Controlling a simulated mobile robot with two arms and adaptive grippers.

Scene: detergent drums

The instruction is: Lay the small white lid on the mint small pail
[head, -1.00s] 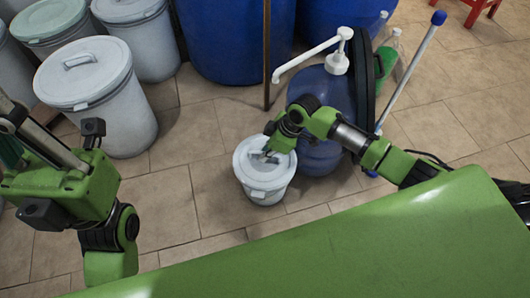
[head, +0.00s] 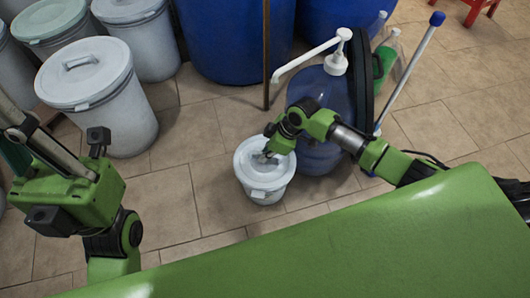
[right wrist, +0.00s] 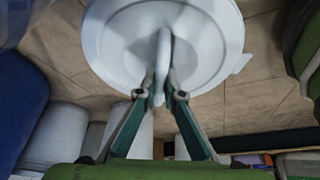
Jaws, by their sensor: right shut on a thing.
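The small white lid (head: 253,174) covers the top of a small pale pail (head: 263,194) on the floor, in the middle of the head view. The pail's body looks whitish, with only its side below the lid showing. My right gripper (head: 266,154) is above the lid; in the right wrist view its fingertips (right wrist: 162,96) are shut on the handle of the lid (right wrist: 112,40). I cannot tell whether the lid rests fully on the rim. My left gripper (head: 38,142) is at the left, away from the pail; its opening is unclear.
A large white lidded bin (head: 125,112) and several more bins stand at upper left. Blue drums (head: 235,40) stand behind. A blue jug with a white pump (head: 336,62) stands close right of the pail. Tiled floor (head: 190,200) is free left of the pail.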

